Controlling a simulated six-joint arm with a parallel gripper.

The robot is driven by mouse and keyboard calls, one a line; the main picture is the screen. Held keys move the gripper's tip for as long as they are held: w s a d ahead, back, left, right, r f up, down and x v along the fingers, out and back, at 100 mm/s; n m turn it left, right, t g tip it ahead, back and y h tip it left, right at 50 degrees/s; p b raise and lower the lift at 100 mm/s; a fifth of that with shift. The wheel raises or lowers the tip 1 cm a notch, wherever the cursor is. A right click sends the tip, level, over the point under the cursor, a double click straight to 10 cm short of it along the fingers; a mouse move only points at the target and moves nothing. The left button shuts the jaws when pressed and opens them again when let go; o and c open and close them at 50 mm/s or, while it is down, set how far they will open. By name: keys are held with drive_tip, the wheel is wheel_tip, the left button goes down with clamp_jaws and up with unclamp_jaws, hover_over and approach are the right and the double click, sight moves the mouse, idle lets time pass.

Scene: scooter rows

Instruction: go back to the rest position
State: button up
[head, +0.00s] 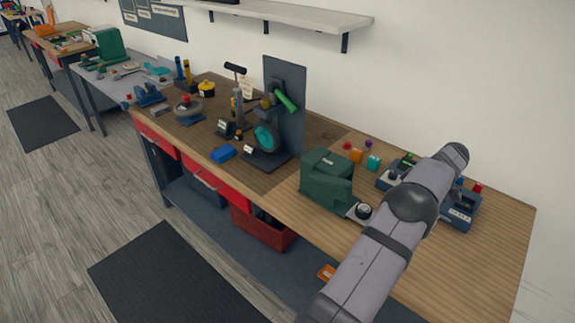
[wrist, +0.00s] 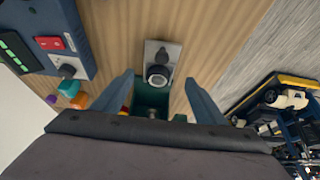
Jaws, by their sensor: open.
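In the wrist view my gripper (wrist: 158,95) is open and empty, its two blue-grey fingers spread apart over the bench. Between and beyond the fingertips is a small grey plate with a round black knob (wrist: 158,72); it also shows in the head view (head: 362,211) at the front of the green box-shaped unit (head: 327,178). In the head view my grey arm reaches up from the bottom across the right part of the wooden bench (head: 480,262). The gripper itself is not visible in the head view.
A blue-grey device with buttons (head: 461,207) sits behind my arm, partly hidden. Small coloured pieces, including a teal one (head: 373,163), stand near the wall. A dark upright panel (head: 285,95) and a teal wheel (head: 266,138) stand further left. The bench's right end is clear.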

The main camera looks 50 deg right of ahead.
drive_tip(key=w+a+r+g+y+p, duration=0.1)
drive_tip(key=w+a+r+p, duration=0.1)
drive_tip(key=w+a+r, duration=0.3)
drive_tip(key=w+a+r+g+y+p, duration=0.2)
drive_tip(key=w+a, duration=0.2)
drive_tip(key=a, duration=0.4)
drive_tip(key=w+a+f+g+b, duration=0.1)
drive_tip(key=w+a, duration=0.4)
drive_tip(key=a, duration=0.4)
drive_tip(key=w+a+g+b, duration=0.1)
drive_tip(key=w+a, duration=0.5)
drive_tip(key=a, duration=0.2)
drive_tip(key=a+f+h+b, duration=0.1)
drive_tip(key=a+f+h, duration=0.1)
drive_tip(key=a, duration=1.2)
drive_tip(key=s+a+f, duration=0.2)
drive_tip(key=s+a, duration=0.2)
drive_tip(key=a, duration=0.2)
drive_tip(key=s+a+f+h+b, duration=0.1)
drive_tip(key=s+a+f, duration=0.1)
drive_tip(key=s+a, duration=0.2)
drive_tip(key=a, duration=0.3)
drive_tip(key=shift+s, duration=0.35)
wheel_tip(320, 180, down, 13)
drive_tip(key=b, duration=1.3)
